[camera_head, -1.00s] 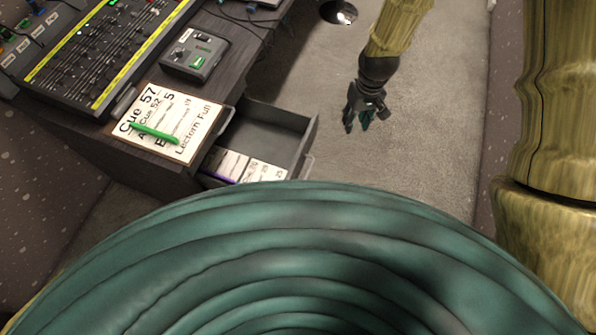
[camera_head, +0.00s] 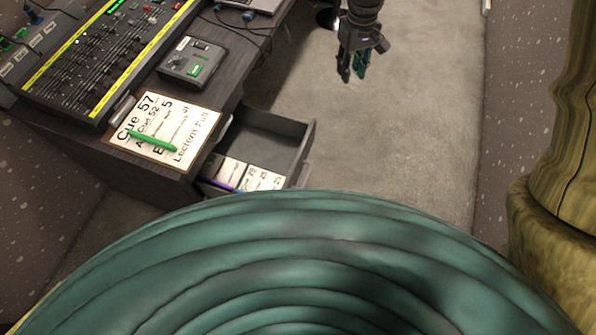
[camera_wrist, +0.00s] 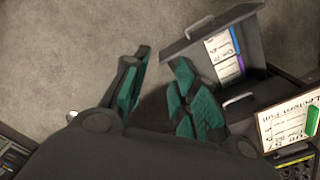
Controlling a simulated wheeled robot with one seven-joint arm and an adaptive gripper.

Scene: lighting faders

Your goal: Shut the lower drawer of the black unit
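The lower drawer (camera_head: 262,140) of the black unit (camera_head: 160,182) stands pulled out, its grey inside showing, with white cards (camera_head: 240,174) and a purple pen in it. It also shows in the wrist view, at the upper right, with its front panel (camera_wrist: 216,30) and a pale handle (camera_wrist: 200,27). Another pale handle (camera_wrist: 238,99), on a drawer front nearer the unit's top, looks flush with the unit. My gripper (camera_head: 352,77) is beyond the drawer and to its right, over the carpet, apart from it. In the wrist view my fingers (camera_wrist: 163,58) are spread and empty.
A cue board (camera_head: 168,125) with a green pen lies on the unit's top, near the edge above the drawer. A small grey box (camera_head: 192,62), a fader console (camera_head: 100,55) and cables stand behind. The carpet (camera_head: 400,130) right of the drawer is clear.

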